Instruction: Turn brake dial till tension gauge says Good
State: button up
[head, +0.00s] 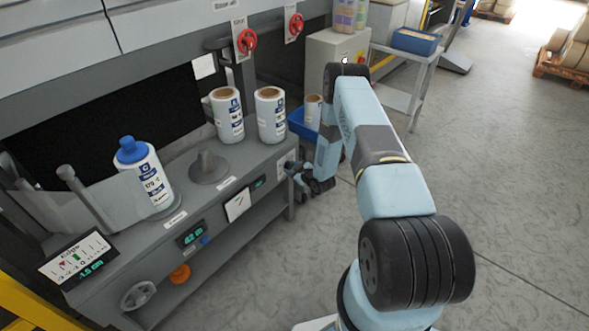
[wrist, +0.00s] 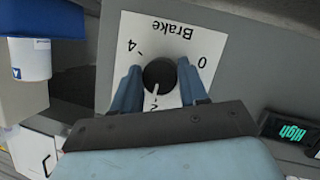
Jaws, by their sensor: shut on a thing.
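The brake dial (wrist: 158,74) is a round black knob on a white plate (wrist: 180,30) marked Brake, 0, 2 and 4, seen upside down in the wrist view. Its white pointer line is toward the 2. My gripper (wrist: 159,78) has blue fingers on both sides of the dial and is shut on it. A small dark display (wrist: 290,130) right of the plate reads High in green letters. In the head view my gripper (head: 298,176) is at the right end of the grey bench, and the dial is hidden. The small display (head: 258,183) is too small to read there.
A bottle with a blue cap (head: 142,170) and two label rolls (head: 226,115) (head: 270,115) stand on the bench. An Edge panel (head: 75,258) is at the left. A blue bin (head: 302,124) is behind my gripper. Open floor lies to the right.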

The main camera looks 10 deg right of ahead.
jog(key=shift+d, duration=0.1)
jog(key=o, duration=1)
jog(key=shift+o, duration=0.2)
jog(key=shift+s, duration=0.1)
jog(key=v, duration=1.3)
jog(key=shift+s, duration=0.2)
jog(key=shift+d+r, duration=0.1)
jog(key=shift+r, duration=0.05)
